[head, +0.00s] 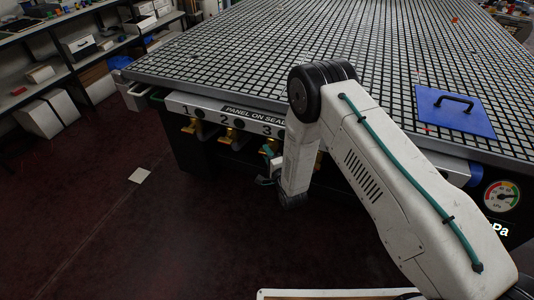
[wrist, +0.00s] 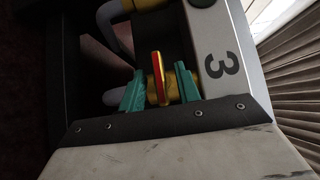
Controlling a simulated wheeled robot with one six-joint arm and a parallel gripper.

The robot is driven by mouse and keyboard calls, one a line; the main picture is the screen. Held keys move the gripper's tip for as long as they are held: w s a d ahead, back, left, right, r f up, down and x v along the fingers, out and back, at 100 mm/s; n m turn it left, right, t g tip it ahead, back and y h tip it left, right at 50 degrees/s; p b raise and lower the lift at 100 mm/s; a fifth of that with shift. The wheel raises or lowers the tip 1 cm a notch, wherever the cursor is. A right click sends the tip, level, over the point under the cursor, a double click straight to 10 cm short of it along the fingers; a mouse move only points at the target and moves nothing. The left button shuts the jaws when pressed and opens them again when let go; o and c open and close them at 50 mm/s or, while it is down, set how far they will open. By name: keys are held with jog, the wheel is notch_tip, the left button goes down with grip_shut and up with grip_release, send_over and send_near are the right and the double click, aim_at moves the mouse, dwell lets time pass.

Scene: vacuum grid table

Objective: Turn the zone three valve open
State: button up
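The zone three valve shows in the wrist view as a brass body with a flat lever (wrist: 158,78), red along one face and yellow at the edge. In the head view, my gripper (head: 269,156) is low at the table's front under the 3 mark, largely hidden by my arm. The lever cannot be made out there.
Brass valves one (head: 193,127) and two (head: 232,138) hang left of it under the panel (head: 220,112). The gridded table (head: 300,60) extends above. A blue plate with a black handle (head: 455,112) lies on it. A pressure gauge (head: 501,196) is at right. Floor at left is mostly clear.

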jog(key=shift+w+a, duration=0.25)
jog(key=shift+w, duration=0.2)
grip_shut()
